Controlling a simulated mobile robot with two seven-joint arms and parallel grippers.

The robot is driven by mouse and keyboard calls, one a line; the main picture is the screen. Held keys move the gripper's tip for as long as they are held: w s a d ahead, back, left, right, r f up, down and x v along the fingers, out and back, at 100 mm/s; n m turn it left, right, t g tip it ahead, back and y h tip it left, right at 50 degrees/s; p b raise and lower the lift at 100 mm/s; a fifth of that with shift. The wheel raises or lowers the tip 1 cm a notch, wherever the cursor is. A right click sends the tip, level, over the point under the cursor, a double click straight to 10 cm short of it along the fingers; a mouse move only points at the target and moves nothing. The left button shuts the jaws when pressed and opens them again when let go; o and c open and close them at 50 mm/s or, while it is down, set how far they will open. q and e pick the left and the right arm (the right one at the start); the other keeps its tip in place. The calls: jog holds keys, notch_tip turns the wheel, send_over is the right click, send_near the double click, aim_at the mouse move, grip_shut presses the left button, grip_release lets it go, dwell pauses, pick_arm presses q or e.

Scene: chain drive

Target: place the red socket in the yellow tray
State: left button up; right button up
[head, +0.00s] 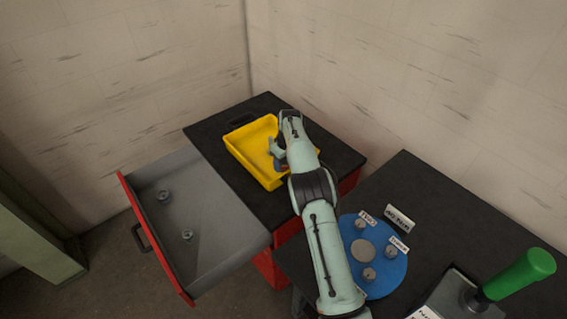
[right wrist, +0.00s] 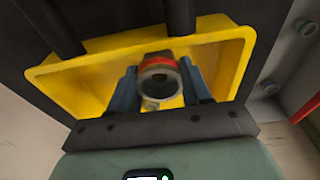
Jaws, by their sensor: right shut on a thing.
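The yellow tray (head: 248,158) lies on the black top of the red cabinet. My right gripper (head: 279,155) reaches over the tray, its arm hiding the tray's right part. In the right wrist view, my right gripper (right wrist: 160,88) is shut on a grey socket with a red band (right wrist: 157,58), one blue finger on each side. The yellow tray (right wrist: 95,80) shows behind and around the socket. I cannot tell whether the socket touches the tray floor. In the head view the socket is not clearly seen. My left gripper is not in view.
An open grey drawer (head: 205,225) at the left holds two small sockets. On the right-hand black table (head: 440,215), a blue disc (head: 385,277) carries several grey pieces and small labels. A green-handled tool (head: 520,274) stands at the right. Pale walls close off the back.

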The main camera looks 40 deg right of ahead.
jog(key=shift+w+d, duration=0.1)
jog(key=shift+f, duration=0.45)
jog(key=shift+f, duration=0.15)
jog(key=o, duration=1.3)
jog(key=shift+c, duration=0.2)
notch_tip(320, 180, up, 13)
jog(key=s, duration=0.2)
jog(key=shift+w, duration=0.1)
